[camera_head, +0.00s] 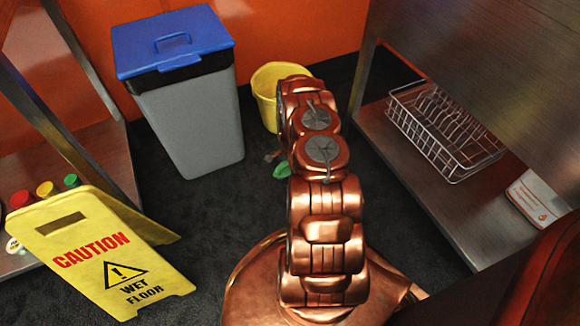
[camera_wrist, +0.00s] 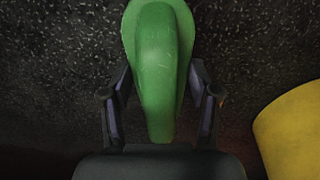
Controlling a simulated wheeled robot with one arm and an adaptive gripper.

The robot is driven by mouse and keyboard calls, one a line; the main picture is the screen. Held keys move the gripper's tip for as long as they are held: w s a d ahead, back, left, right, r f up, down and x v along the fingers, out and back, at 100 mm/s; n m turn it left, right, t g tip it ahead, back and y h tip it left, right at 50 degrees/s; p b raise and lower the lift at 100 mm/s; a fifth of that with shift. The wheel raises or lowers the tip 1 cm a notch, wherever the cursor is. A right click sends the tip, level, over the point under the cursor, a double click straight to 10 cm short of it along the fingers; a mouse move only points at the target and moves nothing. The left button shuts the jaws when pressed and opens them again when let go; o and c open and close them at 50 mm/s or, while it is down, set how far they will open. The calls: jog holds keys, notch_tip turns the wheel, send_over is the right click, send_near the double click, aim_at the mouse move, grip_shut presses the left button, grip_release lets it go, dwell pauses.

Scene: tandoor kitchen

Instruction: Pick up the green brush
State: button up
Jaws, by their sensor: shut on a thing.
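The green brush (camera_wrist: 158,60) fills the upper middle of the wrist view, with its narrow end pointing down toward my gripper. My gripper (camera_wrist: 160,95) is shut on it, with one dark finger on each side of the narrow part. In the head view only a small piece of the green brush (camera_head: 282,170) shows on or just above the dark floor, left of my copper arm. My arm hides the rest of it and most of the gripper there. I cannot tell whether the brush touches the floor.
A yellow bucket (camera_head: 265,97) stands behind my arm; it also shows at the wrist view's right edge (camera_wrist: 295,135). A grey bin with a blue lid (camera_head: 195,120) stands left. A yellow caution sign (camera_head: 105,250) is front left. A steel shelf with a wire rack (camera_head: 445,130) is right.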

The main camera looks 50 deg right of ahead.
jog(key=r, duration=0.1)
jog(key=r+p, duration=0.1)
jog(key=r, duration=0.1)
jog(key=shift+s+a, duration=0.15)
jog(key=shift+a, duration=0.05)
jog(key=s+a+p, duration=0.1)
jog(key=s+a, duration=0.2)
jog(key=s, duration=0.1)
jog(key=s+a+p, duration=0.1)
jog(key=s+a, duration=0.2)
jog(key=s, duration=0.1)
jog(key=s+a+r+p, duration=0.1)
jog(key=s+a+p, duration=0.1)
jog(key=s+a, duration=0.1)
jog(key=shift+s+a, duration=0.4)
jog(key=shift+a, duration=0.05)
